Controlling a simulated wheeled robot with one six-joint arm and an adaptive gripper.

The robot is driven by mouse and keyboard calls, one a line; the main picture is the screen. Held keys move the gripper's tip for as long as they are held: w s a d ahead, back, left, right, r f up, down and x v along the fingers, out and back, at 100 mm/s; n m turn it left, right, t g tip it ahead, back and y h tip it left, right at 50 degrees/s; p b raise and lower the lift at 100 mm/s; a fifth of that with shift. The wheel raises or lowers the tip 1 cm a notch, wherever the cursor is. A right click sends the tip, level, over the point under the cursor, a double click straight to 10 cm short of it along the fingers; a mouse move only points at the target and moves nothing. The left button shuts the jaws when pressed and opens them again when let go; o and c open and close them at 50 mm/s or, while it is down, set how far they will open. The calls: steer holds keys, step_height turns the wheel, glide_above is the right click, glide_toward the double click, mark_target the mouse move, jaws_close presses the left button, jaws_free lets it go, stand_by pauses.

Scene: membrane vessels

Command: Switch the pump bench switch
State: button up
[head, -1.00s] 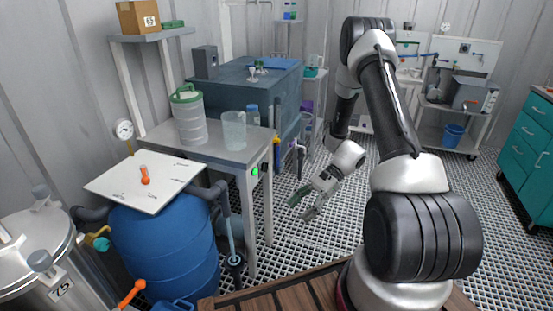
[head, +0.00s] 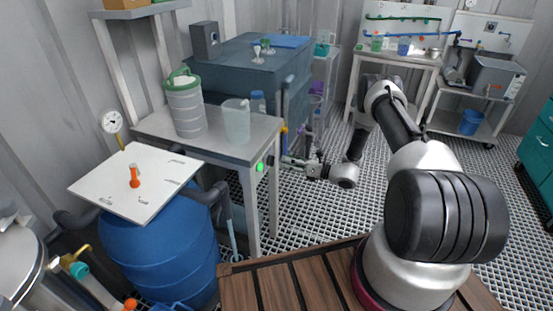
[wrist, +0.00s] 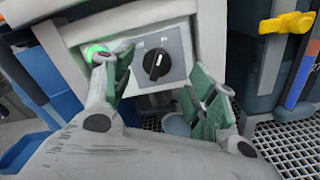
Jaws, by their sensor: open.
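The pump bench switch (wrist: 156,64) is a black rotary knob on a grey plate. In the wrist view it sits on the bench front, between and ahead of my open fingers. My gripper (wrist: 160,88) has green pads on both fingers, with a gap around the knob's plate. I cannot tell whether either finger touches the plate. A green light (wrist: 95,52) glows left of the switch, partly behind the left finger. In the head view my gripper (head: 285,162) points left at the bench front, and the green light (head: 260,167) shows there. The knob itself is too small to make out in the head view.
The grey bench (head: 215,140) carries a ribbed container (head: 186,112) and a clear jug (head: 237,125). A blue barrel (head: 165,250) with a white board stands at front left. A yellow valve handle (wrist: 287,23) is right of the switch in the wrist view. Grated floor is clear between.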

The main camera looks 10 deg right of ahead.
mark_target(271, 161)
steer(key=x, duration=0.6)
steer(key=c, duration=0.9)
